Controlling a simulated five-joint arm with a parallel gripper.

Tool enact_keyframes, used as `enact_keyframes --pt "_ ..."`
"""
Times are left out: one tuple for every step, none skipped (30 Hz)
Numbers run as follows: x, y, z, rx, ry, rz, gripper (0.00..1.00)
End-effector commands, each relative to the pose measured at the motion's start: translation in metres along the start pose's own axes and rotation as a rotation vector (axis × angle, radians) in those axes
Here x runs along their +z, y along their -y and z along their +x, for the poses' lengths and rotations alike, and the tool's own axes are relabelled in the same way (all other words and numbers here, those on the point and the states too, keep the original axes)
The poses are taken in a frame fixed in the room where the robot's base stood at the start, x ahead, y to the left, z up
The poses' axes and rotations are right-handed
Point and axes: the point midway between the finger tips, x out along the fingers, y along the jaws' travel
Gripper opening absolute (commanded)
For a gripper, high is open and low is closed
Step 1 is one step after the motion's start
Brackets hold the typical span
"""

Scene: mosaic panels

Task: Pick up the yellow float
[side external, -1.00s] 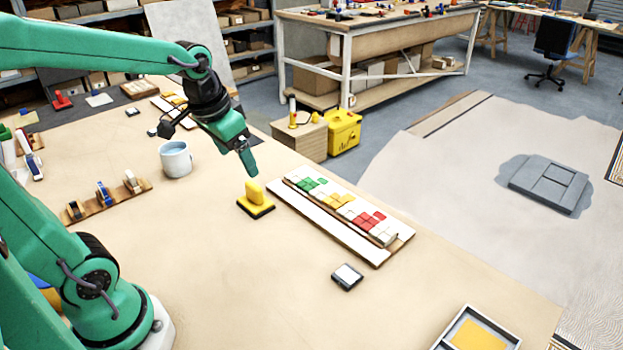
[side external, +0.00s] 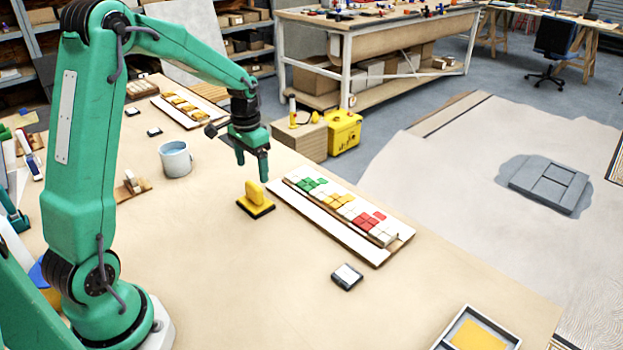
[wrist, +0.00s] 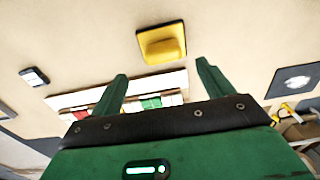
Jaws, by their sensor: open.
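The yellow float (side external: 254,195) has a yellow upright handle on a dark flat base and stands on the tabletop, left of the mosaic panel. It also shows in the wrist view (wrist: 162,43), beyond the fingertips and between their lines. My gripper (side external: 252,168) is open and empty, pointing down above and behind the float, clear of it. Both green fingers show spread apart in the wrist view (wrist: 162,68).
The panel (side external: 340,207) with green, yellow, red and white tiles lies right of the float. A small dark-edged square (side external: 347,277) and a tray (side external: 472,334) lie nearer. The front table surface is mostly clear.

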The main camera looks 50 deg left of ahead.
Motion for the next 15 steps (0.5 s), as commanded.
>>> enact_keyframes --pt "-0.001 0.003 0.004 0.002 0.006 -0.001 0.8" --pt "-0.002 0.004 0.006 0.003 0.008 0.0 0.8" --pt "-0.002 0.005 0.007 0.004 0.01 0.0 0.8" --pt "-0.002 0.005 0.008 0.004 0.011 0.001 0.8" --pt "-0.003 0.006 0.009 0.005 0.012 0.001 0.8" --pt "-0.003 0.006 0.009 0.005 0.013 0.001 0.8" --pt "-0.003 0.006 0.009 0.005 0.013 0.001 0.8" --pt "-0.003 0.006 0.009 0.005 0.012 0.001 0.8" --pt "-0.003 0.006 0.009 0.005 0.012 0.001 0.8" --pt "-0.003 0.006 0.01 0.005 0.013 0.001 0.8" --pt "-0.002 0.006 0.011 0.005 0.013 0.001 0.8" --pt "-0.002 0.006 0.013 0.005 0.013 0.001 0.8" --pt "-0.002 0.006 0.015 0.005 0.014 0.001 0.8" --pt "-0.002 0.006 0.018 0.006 0.014 0.001 0.8" --pt "-0.002 0.006 0.021 0.006 0.014 0.001 0.8"
